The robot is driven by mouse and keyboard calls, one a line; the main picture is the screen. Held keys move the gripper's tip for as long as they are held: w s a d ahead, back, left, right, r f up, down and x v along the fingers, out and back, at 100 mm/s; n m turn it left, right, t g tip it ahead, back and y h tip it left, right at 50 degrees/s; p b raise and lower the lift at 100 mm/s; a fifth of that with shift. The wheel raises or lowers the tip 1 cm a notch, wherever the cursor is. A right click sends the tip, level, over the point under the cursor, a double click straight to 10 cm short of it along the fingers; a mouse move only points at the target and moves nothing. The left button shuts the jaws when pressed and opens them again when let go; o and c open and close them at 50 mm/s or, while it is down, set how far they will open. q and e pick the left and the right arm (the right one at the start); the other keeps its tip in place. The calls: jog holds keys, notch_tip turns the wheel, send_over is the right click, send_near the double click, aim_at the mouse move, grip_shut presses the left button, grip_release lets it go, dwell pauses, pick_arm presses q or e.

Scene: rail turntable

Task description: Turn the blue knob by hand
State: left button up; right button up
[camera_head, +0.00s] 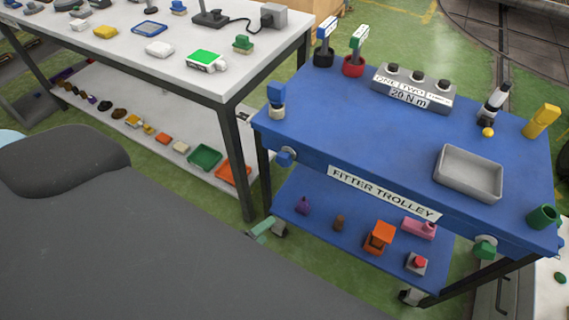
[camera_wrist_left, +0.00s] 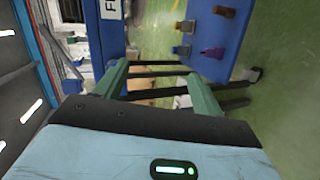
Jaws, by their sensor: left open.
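I cannot make out the knob clearly in that view. My right gripper is not in view.
A green knob (camera_head: 485,247) is on the trolley's right front. The lower shelf (camera_head: 345,235) holds several small objects, including an orange one (camera_head: 379,237). A grey tray (camera_head: 468,173) stands on top. A white workbench (camera_head: 150,70) is at the left.

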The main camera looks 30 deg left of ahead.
aim_at(282, 163)
pick_arm(q)
jog(key=w+a+r+n+t+y, duration=0.1)
jog(key=w+n, duration=0.4)
jog(key=w+a+r+n+t+y+b, duration=0.1)
jog(key=w+a+r+n, duration=0.1)
jog(key=w+n, duration=0.3)
jog(key=w+a+r+n+t, duration=0.1)
jog(key=w+a+n, duration=0.1)
jog(key=w+n, duration=0.3)
jog(key=shift+w+a+r+t+y+b, duration=0.1)
jog(key=shift+w+r+t+y+b, duration=0.1)
jog(key=shift+w, duration=0.35)
jog(key=shift+w+a+r+t+y+b, duration=0.1)
jog(key=shift+w+t+y+b, duration=0.1)
jog(key=shift+w, duration=0.95)
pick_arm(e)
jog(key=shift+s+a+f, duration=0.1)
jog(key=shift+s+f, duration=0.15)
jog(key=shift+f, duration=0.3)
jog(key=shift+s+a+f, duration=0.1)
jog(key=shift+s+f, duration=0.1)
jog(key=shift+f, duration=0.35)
pick_arm(q)
jog(key=shift+c, duration=0.3)
jog(key=c, duration=0.9)
jog(key=shift+c, duration=0.2)
